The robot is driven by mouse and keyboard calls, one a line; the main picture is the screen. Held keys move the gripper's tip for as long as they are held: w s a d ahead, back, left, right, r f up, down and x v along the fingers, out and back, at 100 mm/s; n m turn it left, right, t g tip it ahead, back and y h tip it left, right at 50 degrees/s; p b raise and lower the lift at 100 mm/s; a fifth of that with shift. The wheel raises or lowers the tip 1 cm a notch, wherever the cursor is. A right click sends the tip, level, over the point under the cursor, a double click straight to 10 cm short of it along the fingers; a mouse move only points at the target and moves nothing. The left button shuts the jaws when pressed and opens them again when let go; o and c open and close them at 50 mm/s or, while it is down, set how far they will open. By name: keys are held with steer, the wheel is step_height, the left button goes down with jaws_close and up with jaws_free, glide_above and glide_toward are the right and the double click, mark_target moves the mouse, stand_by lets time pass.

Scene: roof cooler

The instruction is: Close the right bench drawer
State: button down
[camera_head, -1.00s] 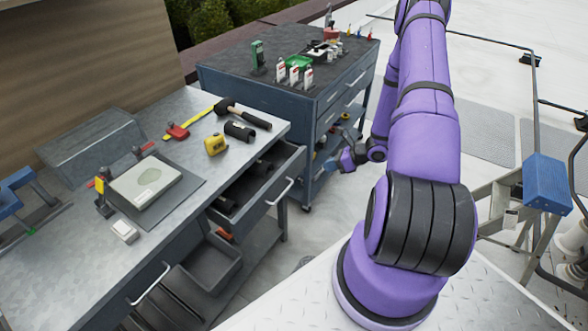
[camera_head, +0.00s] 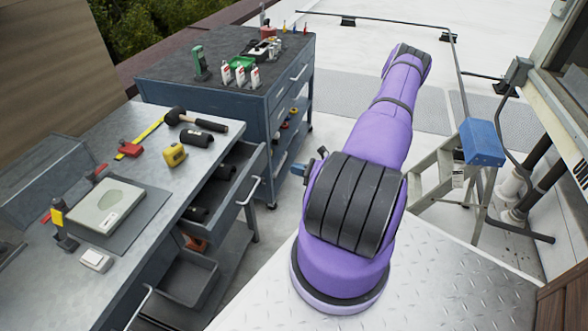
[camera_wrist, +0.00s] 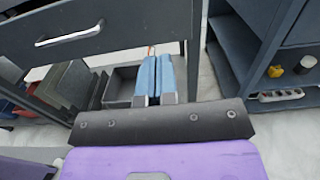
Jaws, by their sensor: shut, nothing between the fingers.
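The right bench drawer (camera_head: 245,190) is pulled out from the grey bench (camera_head: 125,135), with dark items inside. In the wrist view its dark front (camera_wrist: 110,25) and silver handle (camera_wrist: 68,34) fill the upper left. My gripper (camera_wrist: 156,80) has blue fingers that are shut and empty. They appear below and to the right of the handle in that view, and I see no contact with the drawer. In the head view only a small blue part of my gripper (camera_head: 299,170) shows, outside the drawer front; my arm hides the rest.
A dark tool cabinet (camera_head: 215,85) on casters stands just beyond the drawer. Open bins (camera_head: 190,280) sit on the bench's lower shelf. A stepladder with a blue top (camera_head: 481,142) stands at the right. Pale floor lies between the bench and my base.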

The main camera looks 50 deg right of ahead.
mark_target(262, 161)
steer(key=x, duration=1.1)
steer(key=x, duration=1.1)
steer(key=shift+f, duration=0.1)
steer(key=shift+w+a, duration=0.15)
steer(key=shift+w, duration=0.3)
